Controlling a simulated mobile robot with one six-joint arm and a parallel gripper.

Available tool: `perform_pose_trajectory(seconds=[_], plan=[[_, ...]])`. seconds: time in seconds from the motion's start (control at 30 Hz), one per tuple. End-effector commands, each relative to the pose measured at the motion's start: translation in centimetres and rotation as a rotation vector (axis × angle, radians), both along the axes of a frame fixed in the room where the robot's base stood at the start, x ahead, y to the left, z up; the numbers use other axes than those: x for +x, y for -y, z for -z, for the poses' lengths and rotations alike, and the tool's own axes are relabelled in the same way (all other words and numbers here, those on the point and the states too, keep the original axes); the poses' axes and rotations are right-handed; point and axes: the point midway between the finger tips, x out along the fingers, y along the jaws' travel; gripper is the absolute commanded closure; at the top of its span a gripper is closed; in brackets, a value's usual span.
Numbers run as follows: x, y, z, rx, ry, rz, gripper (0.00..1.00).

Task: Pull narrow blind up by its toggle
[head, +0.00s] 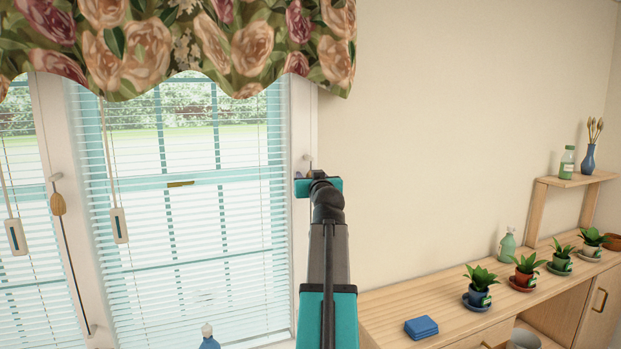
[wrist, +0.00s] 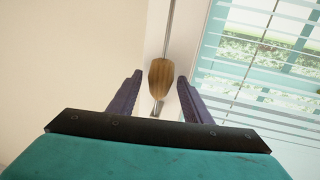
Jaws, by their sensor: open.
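A wooden toggle (wrist: 161,76) hangs on a thin cord or rod beside the window frame in the wrist view. My gripper (wrist: 160,79) is open, with one dark finger on each side of the toggle; gaps show on both sides. In the head view my gripper (head: 318,186) is at the right window jamb and hides most of this toggle. A second wooden toggle (head: 57,204) hangs on the post between the two windows. One slatted blind (head: 190,220) covers the middle window, another blind (head: 25,270) the left one, cut off by the frame. I cannot tell which is the narrow one.
A floral valance (head: 190,45) hangs above the window. White corded pulls (head: 118,225) hang before the blinds. A wooden counter (head: 390,300) with several potted plants and a blue stack (head: 421,327) stands at right. A blue bottle (head: 209,338) is low before the window.

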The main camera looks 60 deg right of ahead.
Motion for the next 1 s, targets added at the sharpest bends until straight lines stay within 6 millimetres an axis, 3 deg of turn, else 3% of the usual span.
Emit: perform_pose_trajectory(seconds=[0.1,0.37,0.73,1.0], plan=[[0.0,0.0,0.0,0.000,0.000,0.000,0.59],[0.0,0.0,0.0,0.000,0.000,0.000,1.00],[0.0,0.0,0.7,0.001,0.000,-0.001,1.00],[0.0,-0.1,3.2,0.004,-0.002,-0.001,1.00]])
